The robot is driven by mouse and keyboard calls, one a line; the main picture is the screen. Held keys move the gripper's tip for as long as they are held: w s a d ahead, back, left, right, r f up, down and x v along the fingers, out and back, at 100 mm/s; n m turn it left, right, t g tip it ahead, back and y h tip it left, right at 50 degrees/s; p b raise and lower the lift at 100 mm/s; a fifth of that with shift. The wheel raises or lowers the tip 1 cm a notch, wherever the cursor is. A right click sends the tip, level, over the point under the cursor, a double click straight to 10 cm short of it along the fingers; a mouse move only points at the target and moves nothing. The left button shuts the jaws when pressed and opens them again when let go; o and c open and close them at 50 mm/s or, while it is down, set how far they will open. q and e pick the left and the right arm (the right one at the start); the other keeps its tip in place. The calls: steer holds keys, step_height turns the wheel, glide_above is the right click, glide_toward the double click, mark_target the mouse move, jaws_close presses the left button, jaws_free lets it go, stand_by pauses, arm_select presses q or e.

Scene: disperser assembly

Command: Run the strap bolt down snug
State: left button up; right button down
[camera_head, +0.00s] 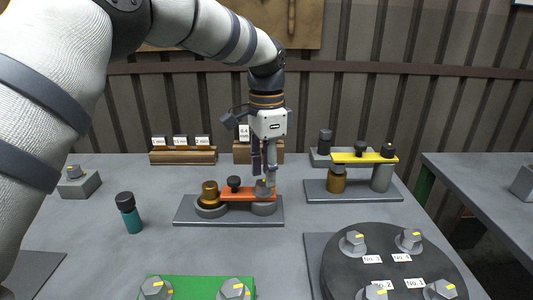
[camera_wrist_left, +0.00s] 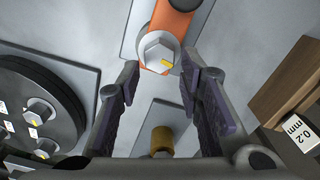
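An orange strap (camera_head: 238,193) lies across a fixture on a grey base plate (camera_head: 232,219). A brass knob (camera_head: 209,192) is at its left end and a black knob (camera_head: 234,183) near its middle. The strap bolt (camera_head: 263,187), a grey hex head with a yellow mark, sits at the right end. My left gripper (camera_head: 264,176) points down over this bolt. In the left wrist view the bolt head (camera_wrist_left: 157,51) shows just beyond and between the tips of my left gripper (camera_wrist_left: 160,75). Its fingers are apart with gaps on both sides. My right gripper is not in view.
A yellow-strap fixture (camera_head: 364,158) stands to the right. A black disc (camera_head: 393,250) with several bolts is at front right, a green plate (camera_head: 200,283) at front. A teal bottle (camera_head: 132,220) stands left. Labelled wooden blocks (camera_head: 183,157) stand at the back.

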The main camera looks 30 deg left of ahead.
arm_select(q)
step_height(320, 180, up, 10)
